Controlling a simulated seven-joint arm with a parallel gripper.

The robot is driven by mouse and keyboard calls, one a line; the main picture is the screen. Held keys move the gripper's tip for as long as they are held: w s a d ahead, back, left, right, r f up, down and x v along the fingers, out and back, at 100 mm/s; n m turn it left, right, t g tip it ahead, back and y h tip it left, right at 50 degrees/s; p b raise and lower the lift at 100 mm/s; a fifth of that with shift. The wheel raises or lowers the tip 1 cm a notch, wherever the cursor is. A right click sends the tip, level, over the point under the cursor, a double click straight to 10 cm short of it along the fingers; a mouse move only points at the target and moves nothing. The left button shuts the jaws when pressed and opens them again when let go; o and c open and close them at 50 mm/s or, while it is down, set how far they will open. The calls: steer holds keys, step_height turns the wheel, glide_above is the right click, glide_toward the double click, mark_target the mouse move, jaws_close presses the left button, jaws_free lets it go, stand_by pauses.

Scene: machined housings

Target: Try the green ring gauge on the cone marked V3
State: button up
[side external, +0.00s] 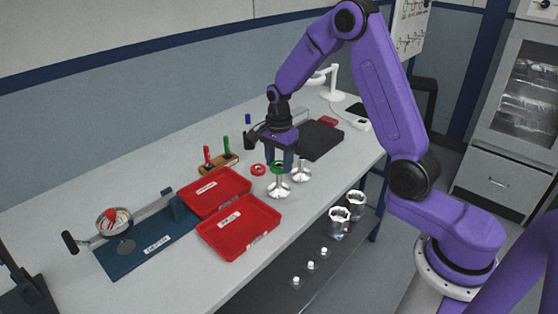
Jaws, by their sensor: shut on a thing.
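My gripper (278,161) points down over the table and is shut on the green ring gauge (277,168). The green ring is at the top of a silver cone (279,188) on a round foot. I cannot tell whether the ring touches the cone or is just above it. A second silver cone (300,174) stands close by to the right. No cone marking is readable, so I cannot tell which one is V3. A red ring (258,170) lies on the table left of the green one.
A wooden stand (219,164) holds red and green handled tools. A dark box (320,140) lies behind right. Glass jars (339,222) stand below the table's front edge.

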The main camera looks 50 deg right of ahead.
steer(key=shift+f, duration=1.9)
stand_by(0.8)
stand_by(1.2)
steer(key=shift+r, duration=3)
steer(key=shift+r, duration=0.1)
steer(key=shift+r, duration=2.45)
